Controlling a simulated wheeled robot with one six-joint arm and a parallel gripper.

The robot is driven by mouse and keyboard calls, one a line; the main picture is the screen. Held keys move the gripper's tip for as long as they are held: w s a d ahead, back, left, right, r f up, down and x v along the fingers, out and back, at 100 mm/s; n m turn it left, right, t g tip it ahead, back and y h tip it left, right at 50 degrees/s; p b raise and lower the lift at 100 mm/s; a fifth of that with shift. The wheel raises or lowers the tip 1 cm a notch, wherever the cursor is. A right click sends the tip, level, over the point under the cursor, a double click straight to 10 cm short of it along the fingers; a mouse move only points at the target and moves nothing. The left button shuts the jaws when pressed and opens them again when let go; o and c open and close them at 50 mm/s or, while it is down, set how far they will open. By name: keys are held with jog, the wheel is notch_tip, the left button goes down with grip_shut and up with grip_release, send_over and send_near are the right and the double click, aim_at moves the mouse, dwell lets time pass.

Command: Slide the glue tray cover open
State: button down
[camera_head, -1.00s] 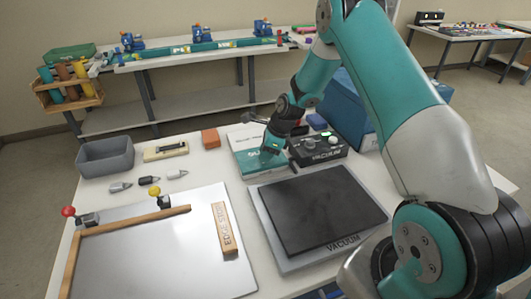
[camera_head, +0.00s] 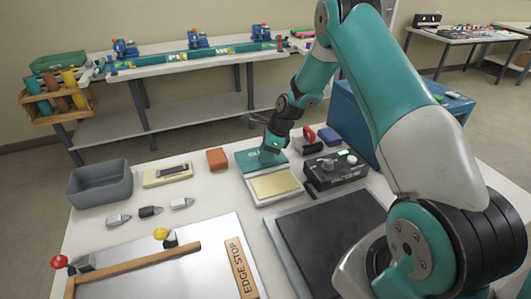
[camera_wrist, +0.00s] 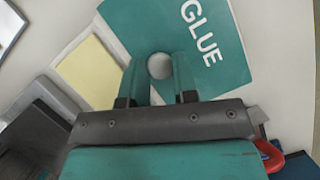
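The glue tray (camera_head: 273,200) sits on the white table with its yellow glue surface (camera_head: 274,184) bare. Its teal cover (camera_head: 245,160), marked GLUE, is on the tray's far side. The cover fills the upper middle of the wrist view (camera_wrist: 130,25), and the yellow surface (camera_wrist: 88,75) shows to its left. My gripper (camera_head: 269,148) is low over the cover. In the wrist view its two fingers (camera_wrist: 160,68) stand on both sides of a pale round knob (camera_wrist: 159,65) on the cover and appear shut on it. In the head view the gripper hides the knob.
A black vacuum control box (camera_head: 335,169) stands close right of the tray. An orange block (camera_head: 217,159) is left of the cover. A black vacuum plate (camera_head: 335,240) lies in front.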

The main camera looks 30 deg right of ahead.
jog(key=c, duration=0.9)
grip_release()
jog(key=shift+r, duration=0.1)
jog(key=b+v, duration=0.2)
jog(key=v, duration=1.5)
jog(key=shift+r+b, duration=0.2)
jog(key=shift+b, duration=0.15)
jog(key=s+a+r+n+g, duration=0.1)
jog(key=s+a+r+n, duration=0.35)
jog(key=a+n, duration=0.35)
jog(key=s+a+r+n, duration=0.3)
jog(key=s+a+n, duration=0.35)
jog(key=a, duration=0.45)
jog(key=s+a+n, duration=0.4)
jog(key=s+n, duration=0.4)
jog(key=s, duration=0.1)
jog(key=s+a+n+g, duration=0.1)
jog(key=s+a+n, duration=0.4)
jog(key=s+n, duration=0.4)
jog(key=shift+s+r+g, duration=0.3)
jog(key=shift+r, duration=0.15)
